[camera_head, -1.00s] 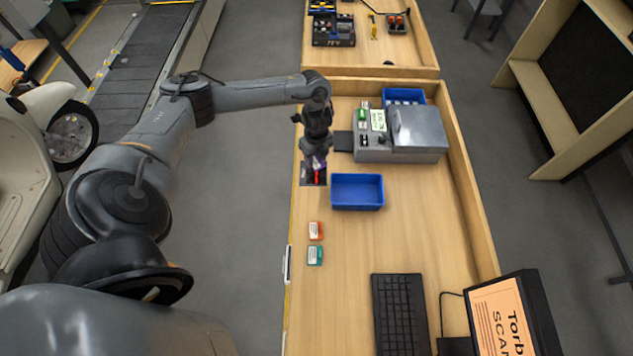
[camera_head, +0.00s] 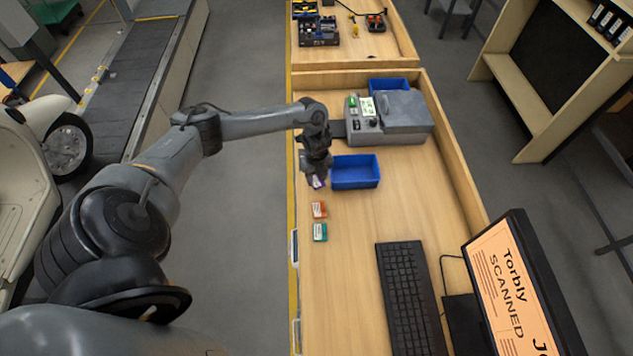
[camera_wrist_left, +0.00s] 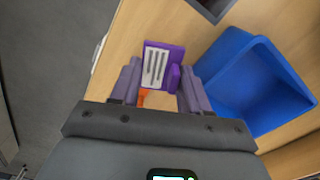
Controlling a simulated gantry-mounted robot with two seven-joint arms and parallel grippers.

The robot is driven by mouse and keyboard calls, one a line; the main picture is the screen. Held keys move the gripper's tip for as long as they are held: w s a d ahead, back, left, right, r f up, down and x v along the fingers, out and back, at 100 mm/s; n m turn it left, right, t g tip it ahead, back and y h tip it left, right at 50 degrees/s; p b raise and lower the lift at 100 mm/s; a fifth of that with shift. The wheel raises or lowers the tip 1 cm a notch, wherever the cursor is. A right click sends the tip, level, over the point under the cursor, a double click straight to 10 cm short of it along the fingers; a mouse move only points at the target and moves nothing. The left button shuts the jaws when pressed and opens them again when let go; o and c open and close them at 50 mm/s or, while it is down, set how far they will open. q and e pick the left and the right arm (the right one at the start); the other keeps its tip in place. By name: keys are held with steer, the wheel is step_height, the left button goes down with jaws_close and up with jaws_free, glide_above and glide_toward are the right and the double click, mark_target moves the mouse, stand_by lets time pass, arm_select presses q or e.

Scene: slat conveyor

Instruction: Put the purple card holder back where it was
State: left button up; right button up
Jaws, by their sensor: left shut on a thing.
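The purple card holder (camera_wrist_left: 160,62) is between the fingers of my left gripper (camera_wrist_left: 160,88) in the left wrist view, with a pale striped label facing up. In the head view my left gripper (camera_head: 317,182) is above the wooden table, left of the blue bin, and only a bit of purple shows at its fingertips. The gripper is shut on the card holder. An orange card holder (camera_head: 319,210) and a teal card holder (camera_head: 320,232) lie on the table nearer to me. My right gripper is not in view.
The blue bin (camera_head: 357,185) stands close to the right of the gripper. A grey machine (camera_head: 405,135) is behind it. A keyboard (camera_head: 405,295) and monitor (camera_head: 525,285) are at the front right. Bare tabletop lies between bin and keyboard.

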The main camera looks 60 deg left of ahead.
mark_target(316, 181)
arm_select(q)
step_height(316, 181, down, 3)
steer(key=shift+f, duration=0.25)
steer(key=shift+f, duration=0.1)
steer(key=shift+f, duration=0.15)
steer(key=o, duration=0.7)
steer(key=shift+o, duration=0.2)
steer(key=shift+r, duration=0.2)
